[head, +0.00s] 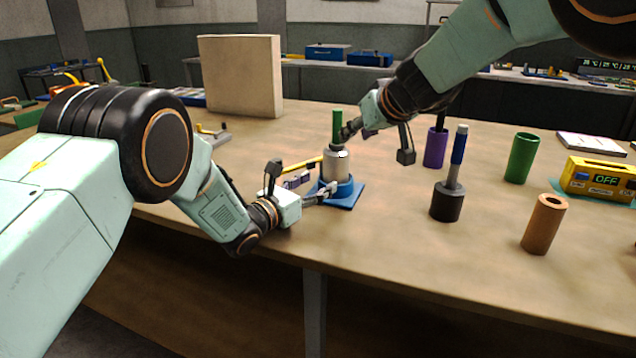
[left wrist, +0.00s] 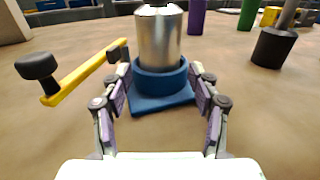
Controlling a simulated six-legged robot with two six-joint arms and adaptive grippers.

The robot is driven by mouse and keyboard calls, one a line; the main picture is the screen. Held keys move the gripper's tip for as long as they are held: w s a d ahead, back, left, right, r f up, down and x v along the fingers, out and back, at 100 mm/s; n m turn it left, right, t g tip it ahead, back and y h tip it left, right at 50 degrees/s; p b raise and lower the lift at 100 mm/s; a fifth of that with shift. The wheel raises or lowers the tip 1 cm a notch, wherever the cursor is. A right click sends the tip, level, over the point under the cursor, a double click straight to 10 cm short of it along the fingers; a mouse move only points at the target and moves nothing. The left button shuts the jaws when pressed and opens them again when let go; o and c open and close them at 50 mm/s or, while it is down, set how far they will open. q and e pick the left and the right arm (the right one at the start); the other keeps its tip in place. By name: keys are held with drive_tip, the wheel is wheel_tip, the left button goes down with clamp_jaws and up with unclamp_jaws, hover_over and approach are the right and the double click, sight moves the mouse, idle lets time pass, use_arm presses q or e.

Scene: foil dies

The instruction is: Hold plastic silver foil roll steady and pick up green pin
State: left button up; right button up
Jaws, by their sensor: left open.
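The silver foil roll (head: 336,163) stands upright in a round blue holder on a square blue base (head: 352,192). The green pin (head: 337,124) stands upright at its top. In the left wrist view the roll (left wrist: 158,38) is centred ahead, its top cut off. My left gripper (head: 298,181) is open and low by the holder; in the left wrist view its fingers (left wrist: 160,92) spread to either side of the holder's front, with no clear grip. My right gripper (head: 378,143) looks open, with one finger close beside the pin; whether it touches is unclear.
A yellow bar with a black knob (left wrist: 78,76) sticks out left of the holder. Right of it stand a purple cylinder (head: 434,148), a black holder with a blue-topped pin (head: 447,203), a green cylinder (head: 521,158) and a brown cylinder (head: 543,226). The table's front middle is clear.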

sight(328, 177)
use_arm(q)
drive_tip(key=x, duration=0.6)
drive_tip(key=shift+w+d, duration=0.15)
drive_tip(key=shift+d, duration=0.1)
drive_tip(key=shift+w+d+f, duration=0.1)
drive_tip(key=shift+w+d, duration=0.15)
drive_tip(key=shift+w, duration=0.3)
drive_tip(key=shift+c, duration=0.2)
drive_tip(key=c, duration=0.9)
drive_tip(key=shift+c, duration=0.2)
